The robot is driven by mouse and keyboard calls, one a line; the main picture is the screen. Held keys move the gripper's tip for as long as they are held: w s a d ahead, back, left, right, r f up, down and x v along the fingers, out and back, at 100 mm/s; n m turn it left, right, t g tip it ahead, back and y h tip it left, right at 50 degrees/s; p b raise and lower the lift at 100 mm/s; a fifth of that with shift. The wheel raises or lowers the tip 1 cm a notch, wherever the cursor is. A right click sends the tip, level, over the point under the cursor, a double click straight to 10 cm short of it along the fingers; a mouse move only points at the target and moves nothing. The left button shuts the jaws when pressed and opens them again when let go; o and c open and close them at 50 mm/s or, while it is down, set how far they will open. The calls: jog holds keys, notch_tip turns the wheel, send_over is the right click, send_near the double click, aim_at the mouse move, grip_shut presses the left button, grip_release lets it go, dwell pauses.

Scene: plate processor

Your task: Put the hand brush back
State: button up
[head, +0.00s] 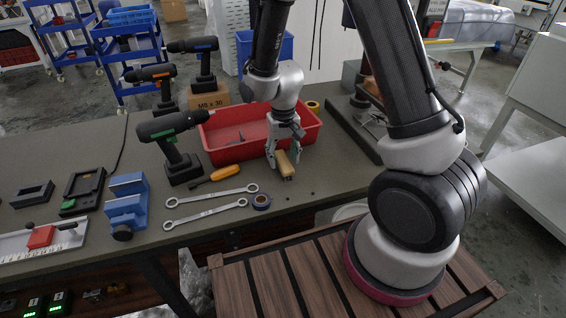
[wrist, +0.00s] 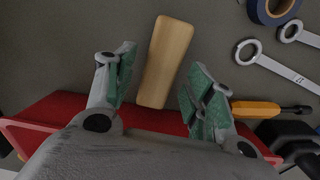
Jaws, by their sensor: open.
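The hand brush shows as a light wooden handle (head: 286,168) on the dark table, just in front of the red bin. In the wrist view the wooden handle (wrist: 166,60) lies lengthwise between the fingers; no bristles can be made out there. My gripper (head: 283,157) points down over the handle. Its green-padded fingers (wrist: 160,80) are spread, one on each side of the handle, with a visible gap on both sides. Whether the fingertips are at the handle's height is hard to tell.
The red bin (head: 222,140) stands right behind the brush. A blue tape roll (head: 261,201), two wrenches (head: 208,211), an orange screwdriver (head: 226,172) and a green-marked drill (head: 178,150) lie or stand to the left. The table right of the brush is clear up to a dark metal fixture (head: 358,115).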

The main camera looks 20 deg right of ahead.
notch_tip(320, 180, up, 8)
notch_tip(320, 180, up, 14)
jog(key=t, duration=0.2)
send_over(283, 160)
jog(key=s+d, duration=0.6)
jog(key=d, duration=0.2)
jog(key=s+d+r+t, duration=0.1)
jog(key=s+d+r, duration=0.2)
jog(key=s, duration=0.4)
jog(key=s+d+r+t, duration=0.1)
jog(key=s+d+r, duration=0.3)
jog(key=s, duration=0.3)
jog(key=shift+r, duration=0.35)
